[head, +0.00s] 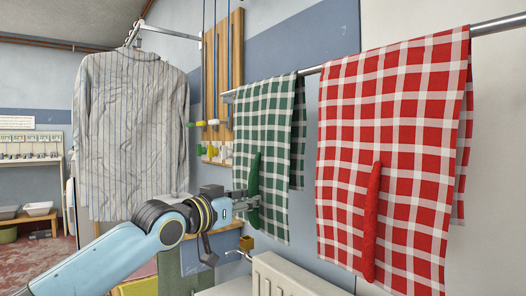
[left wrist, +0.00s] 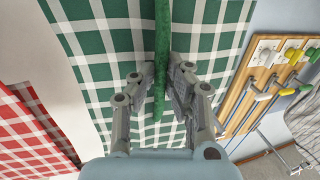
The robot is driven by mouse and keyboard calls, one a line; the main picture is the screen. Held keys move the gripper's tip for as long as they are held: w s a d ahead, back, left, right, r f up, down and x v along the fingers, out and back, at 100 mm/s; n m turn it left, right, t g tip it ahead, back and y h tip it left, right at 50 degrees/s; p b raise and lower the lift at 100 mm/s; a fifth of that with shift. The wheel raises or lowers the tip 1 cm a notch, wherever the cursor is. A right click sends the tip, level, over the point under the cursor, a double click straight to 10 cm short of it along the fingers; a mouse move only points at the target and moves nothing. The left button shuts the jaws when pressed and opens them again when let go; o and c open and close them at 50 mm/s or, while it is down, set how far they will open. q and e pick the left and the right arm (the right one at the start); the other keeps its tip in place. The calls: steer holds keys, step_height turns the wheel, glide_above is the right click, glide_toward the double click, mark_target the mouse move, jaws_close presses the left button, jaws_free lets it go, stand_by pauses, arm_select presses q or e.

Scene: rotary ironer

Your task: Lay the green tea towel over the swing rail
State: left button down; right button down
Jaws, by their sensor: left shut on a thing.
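The green-and-white checked tea towel (head: 272,120) hangs over the left end of the metal swing rail (head: 495,25), with a longer front flap and a shorter part behind. A dark green raised strip (head: 254,172) stands out from its front. My left gripper (head: 252,202) is shut on this strip, low on the front flap. In the left wrist view the strip (left wrist: 162,35) runs between the two fingers of the gripper (left wrist: 163,85), with the towel (left wrist: 100,45) spread behind. My right gripper is not in view.
A red checked towel (head: 400,110) with a red strip hangs farther right on the rail. A striped shirt (head: 132,130) hangs at left. A wooden board with coloured knobs (head: 220,120) is on the wall behind. A white radiator (head: 290,278) stands below the towels.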

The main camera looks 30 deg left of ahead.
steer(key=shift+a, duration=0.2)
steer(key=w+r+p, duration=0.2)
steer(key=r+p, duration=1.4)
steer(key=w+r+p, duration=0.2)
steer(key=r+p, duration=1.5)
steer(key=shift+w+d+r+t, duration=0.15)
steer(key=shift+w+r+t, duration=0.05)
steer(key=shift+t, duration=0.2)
